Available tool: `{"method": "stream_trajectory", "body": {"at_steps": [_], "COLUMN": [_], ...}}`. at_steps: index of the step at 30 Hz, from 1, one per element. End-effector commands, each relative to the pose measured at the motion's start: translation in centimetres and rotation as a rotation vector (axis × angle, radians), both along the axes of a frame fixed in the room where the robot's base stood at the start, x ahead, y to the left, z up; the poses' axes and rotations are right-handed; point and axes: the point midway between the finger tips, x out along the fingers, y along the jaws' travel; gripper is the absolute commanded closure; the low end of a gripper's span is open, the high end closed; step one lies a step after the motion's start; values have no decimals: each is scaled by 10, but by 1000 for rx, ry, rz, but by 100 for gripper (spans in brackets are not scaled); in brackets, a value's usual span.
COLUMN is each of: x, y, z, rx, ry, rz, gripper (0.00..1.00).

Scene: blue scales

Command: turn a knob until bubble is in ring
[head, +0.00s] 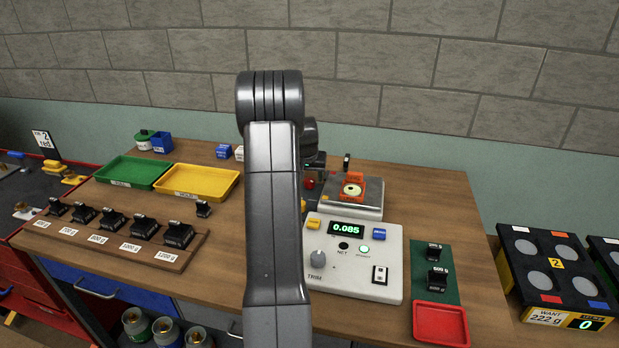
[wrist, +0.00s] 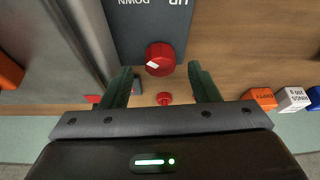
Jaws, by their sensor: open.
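A red knob (wrist: 160,60) with a white mark sits on a dark panel lettered UP and DOWN in the wrist view. My gripper (wrist: 160,71) is open, with one dark finger to each side of the knob's near edge; I cannot tell whether either touches it. In the head view my arm hides most of the gripper. A bubble level (head: 353,189) with an orange body and a pale round face sits on the metal scale plate (head: 370,210). Its bubble and ring are too small to tell apart.
The scale console (head: 345,285) reads 0.085 and has a grey TRIM knob (head: 318,258). A green tray (head: 133,172) and a yellow tray (head: 198,182) lie left. Black weights stand on a wooden rack (head: 110,245). Small blocks (wrist: 292,98) lie right in the wrist view.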

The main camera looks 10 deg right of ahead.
Motion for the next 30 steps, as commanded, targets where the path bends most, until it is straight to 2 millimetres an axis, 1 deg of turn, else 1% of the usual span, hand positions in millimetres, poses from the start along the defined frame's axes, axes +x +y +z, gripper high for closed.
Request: {"method": "stream_trajectory", "body": {"at_steps": [3, 6, 10, 17, 18, 20, 24, 25, 30], "x": [6, 8, 10, 10, 10, 10, 10, 10, 10], "y": [-2, -3, -3, -3, -3, -3, -3, -3, -3], "z": [-12, -19, -23, -24, -24, -24, -24, -24, -24], "rx": [0, 0, 0, 0, 0, 0, 0, 0, 0], "ry": [0, 0, -1, -1, -1, -1, -1, -1, -1], "rz": [0, 0, 0, 0, 0, 0, 0, 0, 8], "gripper": [45, 45, 45, 45, 49, 61, 88, 90, 90]}}
